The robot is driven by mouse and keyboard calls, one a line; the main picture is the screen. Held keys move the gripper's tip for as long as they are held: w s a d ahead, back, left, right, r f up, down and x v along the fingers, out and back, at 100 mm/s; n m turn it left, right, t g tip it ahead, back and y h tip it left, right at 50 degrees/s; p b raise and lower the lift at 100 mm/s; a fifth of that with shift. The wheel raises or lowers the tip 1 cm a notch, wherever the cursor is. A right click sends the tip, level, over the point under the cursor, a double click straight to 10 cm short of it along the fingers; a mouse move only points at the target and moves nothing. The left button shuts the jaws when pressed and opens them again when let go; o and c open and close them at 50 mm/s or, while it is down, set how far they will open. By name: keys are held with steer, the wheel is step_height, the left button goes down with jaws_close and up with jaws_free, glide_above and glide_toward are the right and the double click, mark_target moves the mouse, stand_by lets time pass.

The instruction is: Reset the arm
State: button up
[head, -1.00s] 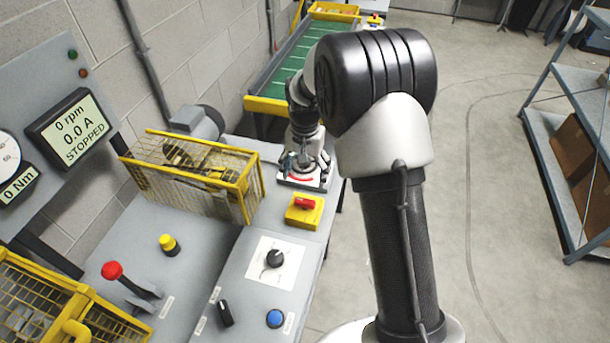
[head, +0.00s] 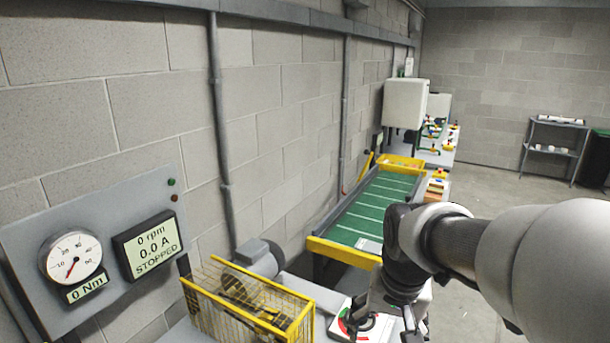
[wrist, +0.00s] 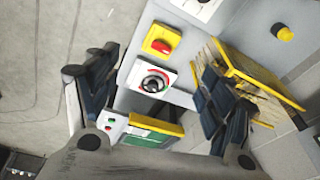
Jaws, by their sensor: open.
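My gripper (head: 402,318) hangs at the lower right of the head view, partly cut off by the bottom edge. My arm reaches in from the right edge. In the wrist view my gripper (wrist: 152,85) has its two dark fingers wide apart with nothing between them. Beyond the gap is a white plate with a black dial knob (wrist: 153,84) and a red-and-green arc. The plate (head: 352,322) also shows beside the gripper in the head view. I cannot tell the distance between fingers and knob.
A yellow box with a red switch (wrist: 162,41) sits near the dial. A yellow mesh guard (head: 240,305) stands left of the gripper. A green conveyor (head: 375,208) lies behind. The display (head: 148,244) reads 0 rpm, 0.0 A, STOPPED. Open floor lies right of the conveyor.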

steer(key=s+r+n+t, duration=0.2)
steer(key=s+n, duration=0.1)
steer(key=s, duration=1.5)
steer(key=shift+r, duration=0.2)
steer(key=shift+c, duration=0.4)
